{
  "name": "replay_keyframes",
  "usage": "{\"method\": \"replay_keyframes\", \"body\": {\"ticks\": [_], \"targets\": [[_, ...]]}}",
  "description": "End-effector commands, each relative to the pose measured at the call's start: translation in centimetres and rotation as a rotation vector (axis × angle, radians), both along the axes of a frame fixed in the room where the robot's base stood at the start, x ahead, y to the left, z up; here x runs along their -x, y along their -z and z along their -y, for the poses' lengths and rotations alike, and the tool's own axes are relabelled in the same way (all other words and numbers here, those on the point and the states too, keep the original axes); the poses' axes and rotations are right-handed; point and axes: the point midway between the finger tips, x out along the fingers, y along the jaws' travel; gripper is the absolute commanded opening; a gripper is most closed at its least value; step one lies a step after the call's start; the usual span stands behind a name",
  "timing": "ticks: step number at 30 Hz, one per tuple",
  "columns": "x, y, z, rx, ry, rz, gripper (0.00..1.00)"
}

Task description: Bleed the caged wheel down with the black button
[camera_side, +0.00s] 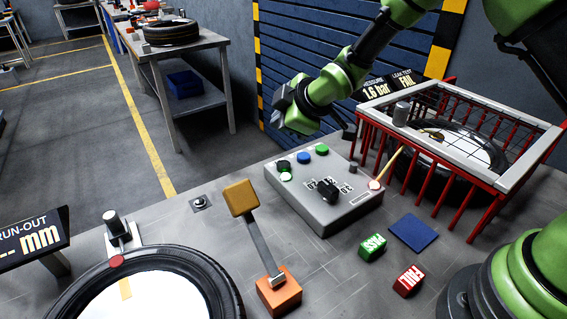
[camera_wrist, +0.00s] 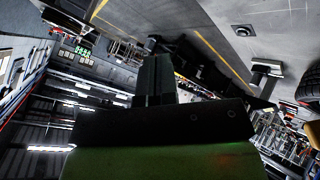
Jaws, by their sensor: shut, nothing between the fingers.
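The caged wheel (camera_side: 412,180) lies behind the red bars of the cage (camera_side: 541,142), a black tyre around a pale disc. A display (camera_side: 385,88) behind the cage reads 1.6 bar and FAIL. My gripper (camera_side: 291,108) is shut and empty, in the air above and behind the box. Its closed fingers (camera_wrist: 155,80) show in the wrist view.
An orange-based lever (camera_side: 278,293) with a tan head stands left of the box. PASS (camera_side: 373,246) and FAIL (camera_side: 408,281) blocks and a blue pad (camera_side: 413,233) lie in front of the cage. Another wheel (camera_side: 150,290) is at front left.

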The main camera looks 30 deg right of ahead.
Motion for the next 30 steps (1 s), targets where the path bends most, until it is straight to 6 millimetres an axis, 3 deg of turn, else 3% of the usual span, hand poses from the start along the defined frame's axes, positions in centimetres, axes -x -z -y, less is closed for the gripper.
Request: {"method": "replay_keyframes", "body": {"ticks": [9, 15, 30], "targets": [[0.1, 4.7, 0.0, 0.001, 0.001, -0.003, 0.0], [0.0, 6.4, 0.0, 0.001, 0.001, -0.002, 0.0], [0.0, 6.8, 0.0, 0.001, 0.001, 0.0, 0.0]]}}
